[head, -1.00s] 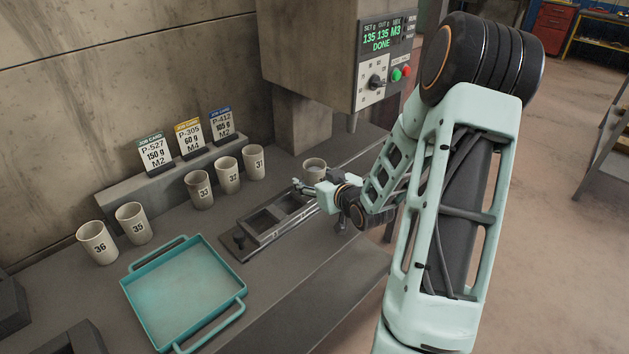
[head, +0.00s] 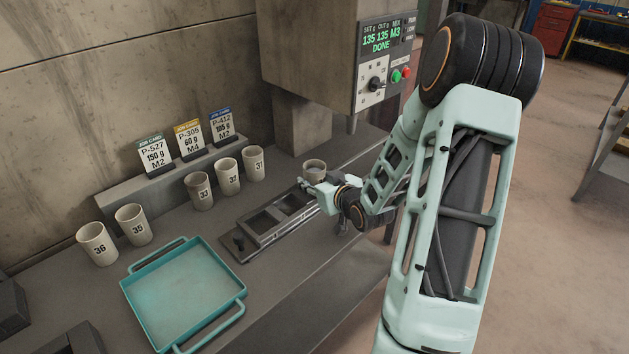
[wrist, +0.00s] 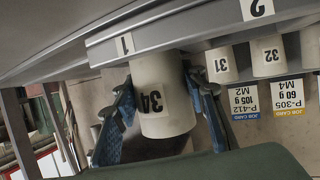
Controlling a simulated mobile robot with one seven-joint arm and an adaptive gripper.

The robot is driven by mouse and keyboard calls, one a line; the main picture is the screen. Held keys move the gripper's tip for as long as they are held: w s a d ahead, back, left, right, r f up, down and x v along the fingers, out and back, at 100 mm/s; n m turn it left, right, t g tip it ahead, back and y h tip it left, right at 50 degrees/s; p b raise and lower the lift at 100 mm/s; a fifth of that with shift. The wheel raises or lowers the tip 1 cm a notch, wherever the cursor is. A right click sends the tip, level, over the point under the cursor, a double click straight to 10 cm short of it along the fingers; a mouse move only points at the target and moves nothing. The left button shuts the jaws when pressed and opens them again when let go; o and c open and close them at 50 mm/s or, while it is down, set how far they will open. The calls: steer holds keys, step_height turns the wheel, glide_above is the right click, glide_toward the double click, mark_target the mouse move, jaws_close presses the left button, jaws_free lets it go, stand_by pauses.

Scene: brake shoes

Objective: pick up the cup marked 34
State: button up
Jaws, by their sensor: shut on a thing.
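The cup marked 34 (wrist: 162,95) is pale and fills the middle of the wrist view, its number upside down there. My gripper (wrist: 158,84) has one blue finger on each side of it and is shut on it. In the head view the cup (head: 314,168) appears upright at the far end of the slotted grey fixture (head: 257,243), below the machine. My gripper (head: 315,184) is around it from the near side and hides its lower part. I cannot tell whether the cup is clear of the surface.
Cups marked 36 (head: 97,244), 35 (head: 133,225), 33 (head: 199,191) and others stand on the bench, left of the fixture. A teal tray (head: 184,240) lies at the front. Job cards (head: 187,141) stand behind. The machine panel (head: 384,60) reads DONE.

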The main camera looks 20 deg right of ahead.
steer(key=shift+r, duration=0.25)
steer(key=shift+r, duration=0.8)
steer(key=s+d+r, duration=0.1)
steer(key=s+r, duration=0.9)
steer(key=s, duration=0.3)
steer(key=shift+d+r+b, duration=0.3)
steer(key=shift+b, duration=0.1)
steer(key=shift+s+r+b, duration=0.1)
steer(key=shift+s+b, duration=0.25)
